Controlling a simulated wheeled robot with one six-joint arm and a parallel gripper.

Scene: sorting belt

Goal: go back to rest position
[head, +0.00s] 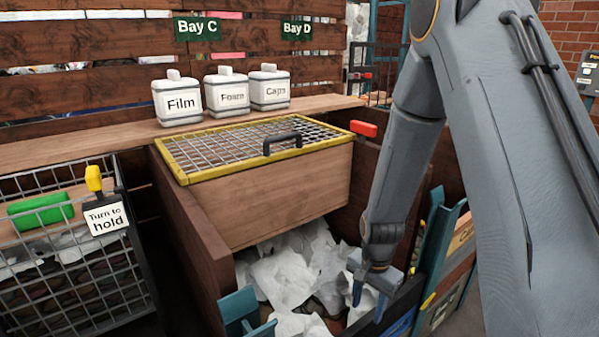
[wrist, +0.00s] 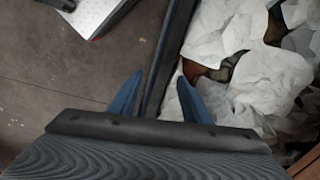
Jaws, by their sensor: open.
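My gripper (head: 367,299) hangs at the end of my arm, over the front edge of a wooden bay filled with crumpled white sheets (head: 300,270). Its two blue fingers are apart with nothing between them. In the wrist view, my gripper (wrist: 158,95) is open above the dark bay edge (wrist: 168,55), with the white sheets (wrist: 240,75) to the right and bare floor to the left. I cannot tell whether the fingers touch the edge.
A yellow-framed mesh lid (head: 250,145) with a black handle covers the bay's rear. Labelled canisters (head: 225,92) stand on the shelf behind. A wire cage (head: 70,270) is at left.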

